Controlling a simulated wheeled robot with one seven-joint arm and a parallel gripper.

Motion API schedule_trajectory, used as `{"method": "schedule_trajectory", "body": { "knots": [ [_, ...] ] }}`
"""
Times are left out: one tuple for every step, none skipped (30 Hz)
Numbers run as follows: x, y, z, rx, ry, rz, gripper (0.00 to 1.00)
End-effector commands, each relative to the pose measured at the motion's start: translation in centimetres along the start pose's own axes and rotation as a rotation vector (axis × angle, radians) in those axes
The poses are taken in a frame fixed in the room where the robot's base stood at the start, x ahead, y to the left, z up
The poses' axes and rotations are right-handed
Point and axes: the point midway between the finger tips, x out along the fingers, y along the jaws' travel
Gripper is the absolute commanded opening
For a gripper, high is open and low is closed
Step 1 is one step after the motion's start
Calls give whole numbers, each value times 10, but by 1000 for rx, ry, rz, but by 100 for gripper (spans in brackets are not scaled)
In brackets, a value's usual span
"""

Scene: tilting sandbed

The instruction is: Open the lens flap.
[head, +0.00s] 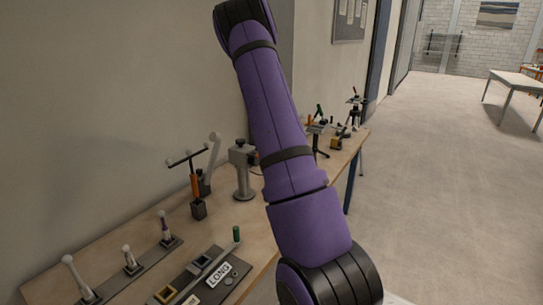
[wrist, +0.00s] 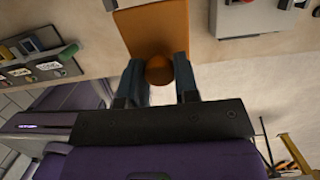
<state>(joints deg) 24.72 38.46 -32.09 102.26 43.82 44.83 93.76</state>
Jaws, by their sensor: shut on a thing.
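In the wrist view an orange-brown panel (wrist: 150,28), which looks like the lens flap, shows at top centre. A round knob (wrist: 159,70) of the same colour is at its lower edge. My gripper (wrist: 158,66) has its two blue-grey fingers on either side of the knob and is shut on it. The exact contact faces are partly hidden by the knob and fingers. In the head view neither the panel nor my gripper can be made out; my purple arm covers the middle of the picture.
A wooden bench (head: 75,272) runs along the wall. It bears a dark tray with a LONG label (head: 218,276), a green-topped peg (head: 236,233), a grey post (head: 243,170) and several levers. A grey fixture (wrist: 236,18) is right of the panel. Open floor (head: 440,180) lies right.

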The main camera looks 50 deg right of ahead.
Motion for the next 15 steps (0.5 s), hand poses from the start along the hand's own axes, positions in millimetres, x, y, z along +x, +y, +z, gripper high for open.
{"method": "schedule_trajectory", "body": {
  "knots": [
    [-1,0,2,-4,32,-2,0],
    [-2,-1,2,-4,50,-3,0],
    [-3,0,4,-3,73,-2,0],
    [-4,0,4,-2,89,-1,0],
    [-5,-1,4,-1,103,-2,0],
    [-6,-1,5,-2,120,-2,0],
    [-6,0,6,-1,132,-1,0],
    [-7,-1,6,-1,143,-2,0],
    [-8,-1,6,1,156,-2,0],
    [-8,-1,6,0,165,-1,0],
    [-8,-1,7,-1,172,0,0],
    [-8,-1,7,-1,180,0,0],
    [-9,-1,8,0,185,0,0],
    [-9,-1,8,1,189,-1,0],
    [-9,-1,8,1,194,0,0]
  ]
}}
